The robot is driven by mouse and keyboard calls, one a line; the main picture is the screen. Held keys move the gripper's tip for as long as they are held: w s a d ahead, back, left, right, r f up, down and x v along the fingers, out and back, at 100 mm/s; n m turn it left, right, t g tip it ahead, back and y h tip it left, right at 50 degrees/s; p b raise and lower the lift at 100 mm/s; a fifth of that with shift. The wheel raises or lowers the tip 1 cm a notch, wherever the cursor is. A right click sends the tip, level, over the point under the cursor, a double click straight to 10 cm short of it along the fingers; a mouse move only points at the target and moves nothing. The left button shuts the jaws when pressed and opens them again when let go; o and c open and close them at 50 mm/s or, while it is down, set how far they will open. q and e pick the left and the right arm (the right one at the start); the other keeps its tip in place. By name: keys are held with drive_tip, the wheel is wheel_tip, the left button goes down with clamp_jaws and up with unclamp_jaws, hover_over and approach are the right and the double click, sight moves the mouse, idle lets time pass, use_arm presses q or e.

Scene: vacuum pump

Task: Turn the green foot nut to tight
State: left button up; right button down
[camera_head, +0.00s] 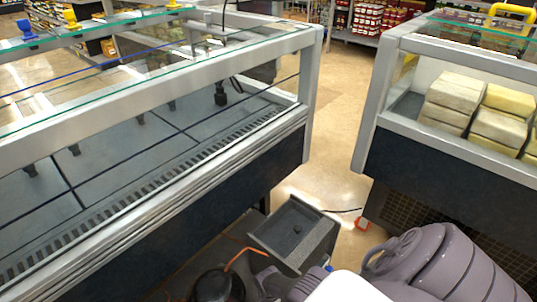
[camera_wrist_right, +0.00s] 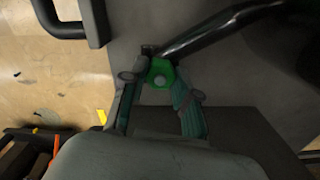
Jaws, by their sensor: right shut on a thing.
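The green foot nut (camera_wrist_right: 159,73) shows in the right wrist view, with a paler round centre, against a dark grey surface. My right gripper (camera_wrist_right: 158,82) has its two fingers around it, one on each side, and is shut on it. Whether the nut is tight cannot be seen. In the head view my right arm comes in at the bottom right, and the nut and right gripper do not show there. My left gripper is in neither view.
A grey box-shaped unit (camera_head: 295,232) stands on the floor between two display cases. A long empty glass case (camera_head: 150,130) is at left; another case (camera_head: 450,150) holds pale blocks. In the wrist view a dark bar (camera_wrist_right: 215,28) runs close above the nut.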

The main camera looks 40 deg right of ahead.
drive_tip(key=shift+d, duration=0.2)
drive_tip(key=c, duration=0.9)
unclamp_jaws()
drive_tip(key=shift+o, duration=0.2)
drive_tip(key=shift+a, duration=0.1)
drive_tip(key=shift+r, duration=0.2)
wheel_tip(320, 180, up, 12)
drive_tip(key=shift+f, duration=0.2)
